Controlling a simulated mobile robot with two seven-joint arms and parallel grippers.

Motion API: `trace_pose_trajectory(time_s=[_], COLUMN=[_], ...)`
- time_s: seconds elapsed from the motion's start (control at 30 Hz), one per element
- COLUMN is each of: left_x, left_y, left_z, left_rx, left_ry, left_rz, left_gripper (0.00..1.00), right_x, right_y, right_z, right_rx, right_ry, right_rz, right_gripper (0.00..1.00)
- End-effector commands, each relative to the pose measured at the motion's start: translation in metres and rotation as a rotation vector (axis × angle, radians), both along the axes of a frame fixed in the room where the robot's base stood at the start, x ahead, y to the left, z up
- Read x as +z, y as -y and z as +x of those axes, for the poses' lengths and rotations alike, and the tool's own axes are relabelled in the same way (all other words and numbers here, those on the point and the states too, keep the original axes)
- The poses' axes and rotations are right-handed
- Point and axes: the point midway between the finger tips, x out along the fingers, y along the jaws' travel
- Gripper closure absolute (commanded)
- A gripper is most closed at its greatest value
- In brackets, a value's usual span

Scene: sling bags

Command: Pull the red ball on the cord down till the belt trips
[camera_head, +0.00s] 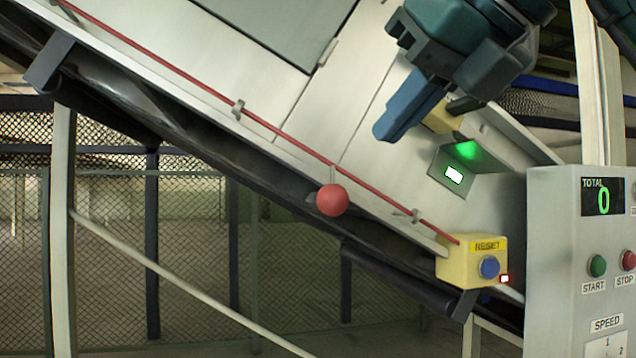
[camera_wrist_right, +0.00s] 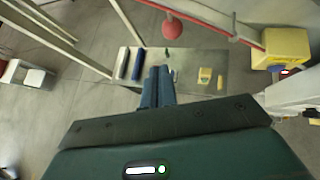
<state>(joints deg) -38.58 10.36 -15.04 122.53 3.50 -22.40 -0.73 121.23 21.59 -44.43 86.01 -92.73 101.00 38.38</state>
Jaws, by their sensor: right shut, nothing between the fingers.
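The red ball (camera_head: 333,200) hangs just below the red cord (camera_head: 285,136), which runs along the slanted side of the conveyor. The ball also shows near the top of the right wrist view (camera_wrist_right: 172,27). My right gripper (camera_head: 387,130) is shut and empty, up and to the right of the ball in the head view and apart from it. Its blue fingers also show in the right wrist view (camera_wrist_right: 158,72), with the ball beyond their tips. The belt itself is hard to make out. My left gripper is not in view.
A yellow RESET box (camera_head: 455,270) with a blue button and a small red light sits at the cord's lower end. A control panel (camera_head: 560,240) reading TOTAL 0 stands at the right. A green-lit sensor box (camera_head: 448,165) sits above the RESET box. Mesh fencing (camera_head: 195,230) stands behind.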

Motion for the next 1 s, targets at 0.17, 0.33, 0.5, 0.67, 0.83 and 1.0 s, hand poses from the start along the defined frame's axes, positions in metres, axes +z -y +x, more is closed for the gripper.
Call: trace_pose_trajectory(time_s=[0.17,0.33,0.5,0.67,0.83,1.0], left_x=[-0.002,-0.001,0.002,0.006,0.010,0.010], left_y=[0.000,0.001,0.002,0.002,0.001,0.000], left_z=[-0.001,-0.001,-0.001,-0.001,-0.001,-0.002], left_rx=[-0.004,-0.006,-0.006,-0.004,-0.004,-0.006], left_ry=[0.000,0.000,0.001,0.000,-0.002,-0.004], left_rz=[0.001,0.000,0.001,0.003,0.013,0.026], left_gripper=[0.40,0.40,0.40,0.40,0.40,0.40], right_x=[0.024,0.019,0.002,-0.018,-0.034,-0.046], right_y=[0.020,0.017,0.003,-0.011,-0.024,-0.032], right_z=[-0.014,-0.005,0.017,0.043,0.066,0.081], right_rx=[-0.119,-0.131,-0.125,-0.124,-0.123,-0.124], right_ry=[0.067,0.069,0.067,0.068,0.068,0.069], right_rz=[-0.032,-0.036,-0.036,-0.037,-0.037,-0.035], right_gripper=[1.00,1.00,1.00,1.00,1.00,1.00])
